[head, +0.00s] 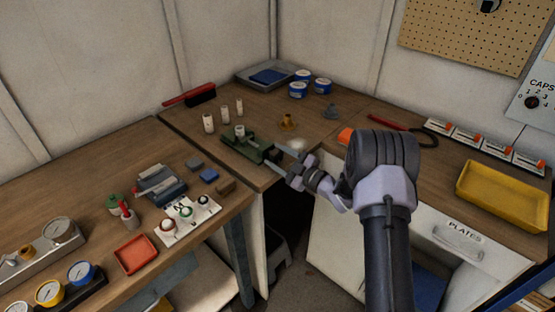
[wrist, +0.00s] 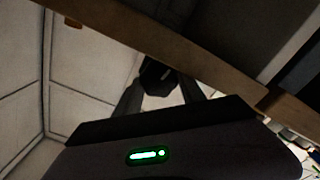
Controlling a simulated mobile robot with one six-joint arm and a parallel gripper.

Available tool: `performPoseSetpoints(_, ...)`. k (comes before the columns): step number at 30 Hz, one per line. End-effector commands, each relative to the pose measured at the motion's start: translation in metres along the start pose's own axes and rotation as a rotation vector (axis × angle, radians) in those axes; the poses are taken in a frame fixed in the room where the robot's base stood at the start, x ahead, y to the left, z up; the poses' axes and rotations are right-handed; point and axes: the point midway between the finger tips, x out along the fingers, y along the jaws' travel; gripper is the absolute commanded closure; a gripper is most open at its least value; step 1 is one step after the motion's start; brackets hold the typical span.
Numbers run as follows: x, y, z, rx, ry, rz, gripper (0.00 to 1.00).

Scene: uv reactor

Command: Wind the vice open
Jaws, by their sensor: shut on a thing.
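The green vice (head: 245,147) sits at the front edge of the wooden bench near the corner. A small pale cylinder (head: 240,131) stands upright at its jaws; I cannot tell whether it is clamped. My gripper (head: 281,161) reaches in from the right at the vice's front end. In the wrist view my gripper (wrist: 160,88) has its two fingers either side of a dark piece (wrist: 156,74), which appears to be the vice handle. The gripper is shut on it. The handle's angle and the gap between the vice jaws are too small to tell.
Pale cylinders (head: 209,124) stand behind the vice, with a brass-coloured part (head: 287,121) to its right. Small blocks (head: 209,175) lie left of it. The bench edge (wrist: 205,60) crosses close above my fingers in the wrist view. Open floor lies below the corner.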

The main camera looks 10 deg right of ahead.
Motion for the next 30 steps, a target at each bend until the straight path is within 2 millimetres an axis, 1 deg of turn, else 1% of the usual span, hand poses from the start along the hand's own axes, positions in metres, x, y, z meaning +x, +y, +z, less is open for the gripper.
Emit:
performPoseSetpoints(1, -0.0012, -0.0016, 0.0035, -0.004, -0.006, 0.001, 0.94)
performPoseSetpoints(14, -0.0021, -0.0023, 0.0052, -0.006, -0.01, 0.001, 0.93)
performPoseSetpoints(15, -0.0022, -0.0024, 0.0054, -0.006, -0.011, 0.001, 0.45)
performPoseSetpoints(17, -0.0023, -0.0026, 0.0057, -0.005, -0.011, 0.001, 0.33)
performPoseSetpoints(18, -0.0024, -0.0027, 0.0059, -0.004, -0.012, 0.001, 0.31)
performPoseSetpoints(30, 0.0004, -0.0058, 0.0077, -0.001, -0.014, -0.002, 0.31)
